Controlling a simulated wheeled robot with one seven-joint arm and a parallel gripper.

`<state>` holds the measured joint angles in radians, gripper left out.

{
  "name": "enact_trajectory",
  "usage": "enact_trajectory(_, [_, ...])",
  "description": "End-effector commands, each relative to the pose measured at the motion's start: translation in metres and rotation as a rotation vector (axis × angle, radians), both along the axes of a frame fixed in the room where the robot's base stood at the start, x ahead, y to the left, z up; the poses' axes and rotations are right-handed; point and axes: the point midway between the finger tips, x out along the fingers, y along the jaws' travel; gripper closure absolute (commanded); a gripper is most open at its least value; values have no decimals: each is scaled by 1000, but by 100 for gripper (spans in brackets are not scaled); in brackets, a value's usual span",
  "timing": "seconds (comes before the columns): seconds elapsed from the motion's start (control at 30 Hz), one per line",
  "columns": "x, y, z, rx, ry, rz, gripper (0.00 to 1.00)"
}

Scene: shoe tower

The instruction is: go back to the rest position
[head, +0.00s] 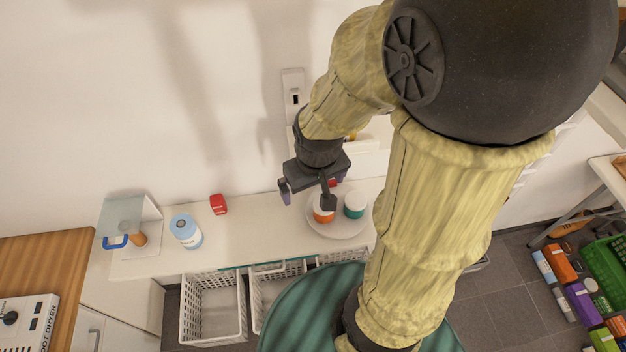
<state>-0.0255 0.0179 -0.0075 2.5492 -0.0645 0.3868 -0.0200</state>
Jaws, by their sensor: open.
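My gripper (307,196) is in the middle of the head view, pointing down above the white shelf. Its two dark fingers are spread apart, with nothing seen between them. A round pale plate (341,230) lies on the shelf under and to the right of the gripper. An orange-and-white jar (323,215) and a green-and-white jar (354,206) stand on the plate. The right finger overlaps the orange jar in the picture; I cannot tell whether they touch. My arm hides part of the shelf to the right.
A red block (218,204), a light blue bottle (186,232) and a metal stand (131,226) are on the shelf at left. A boot dryer (22,322) is at lower left. A green crate (606,265) and several boxes are at right.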

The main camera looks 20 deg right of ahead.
Motion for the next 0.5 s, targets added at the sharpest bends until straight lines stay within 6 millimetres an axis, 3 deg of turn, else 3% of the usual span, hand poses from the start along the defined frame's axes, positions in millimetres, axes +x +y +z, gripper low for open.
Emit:
enact_trajectory(0.1, [3, -1, 4, 40, -44, -91, 0])
enact_trajectory(0.37, [4, 0, 4, 42, -45, -95, 0])
enact_trajectory(0.5, [3, 0, -8, 42, -45, -93, 0])
